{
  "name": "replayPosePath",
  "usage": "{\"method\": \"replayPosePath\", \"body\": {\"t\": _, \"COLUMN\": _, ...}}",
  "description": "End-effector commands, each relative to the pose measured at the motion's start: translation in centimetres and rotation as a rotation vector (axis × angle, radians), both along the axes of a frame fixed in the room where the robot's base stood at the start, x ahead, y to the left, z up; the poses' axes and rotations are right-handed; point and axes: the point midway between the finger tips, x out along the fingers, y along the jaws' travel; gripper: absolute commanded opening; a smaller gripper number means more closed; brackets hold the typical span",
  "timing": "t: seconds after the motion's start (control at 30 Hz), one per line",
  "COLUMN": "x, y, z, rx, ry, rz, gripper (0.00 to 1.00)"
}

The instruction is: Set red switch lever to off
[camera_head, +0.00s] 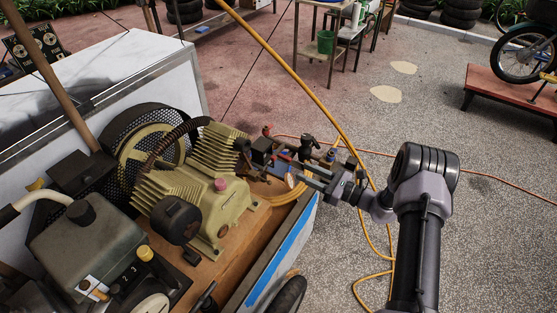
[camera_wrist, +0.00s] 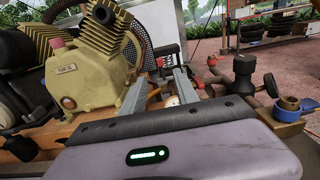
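A small red lever-like part (camera_head: 266,130) shows at the far end of the cart, beside a black box (camera_head: 262,150) near the compressor. In the wrist view a small red part (camera_wrist: 211,60) shows to the right of the black box (camera_wrist: 168,62), which has a red and white label. I cannot tell which position the lever is in. My gripper (camera_head: 289,168) reaches in from the right over the fittings at the cart's end. In the wrist view the fingers of my gripper (camera_wrist: 160,78) are apart with nothing held between them, pointing toward the black box.
The beige compressor (camera_head: 190,190) stands left of my gripper. A black valve (camera_wrist: 243,75) and a brass fitting with a blue ring (camera_wrist: 289,104) stand right of the fingers. A yellow hose (camera_head: 290,70) crosses near my arm. Open ground lies right of the cart.

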Motion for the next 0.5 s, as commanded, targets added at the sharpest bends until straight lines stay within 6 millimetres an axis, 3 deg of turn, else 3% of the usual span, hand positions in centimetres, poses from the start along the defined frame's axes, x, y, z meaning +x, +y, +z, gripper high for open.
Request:
{"method": "replayPosePath", "body": {"t": 0.3, "x": 4.3, "y": 6.7, "z": -0.2, "rx": -0.003, "ry": -0.002, "rz": 0.005, "gripper": 0.36}}
{"method": "replayPosePath", "body": {"t": 0.5, "x": 5.9, "y": 9.2, "z": -0.1, "rx": -0.002, "ry": 0.0, "rz": 0.004, "gripper": 0.36}}
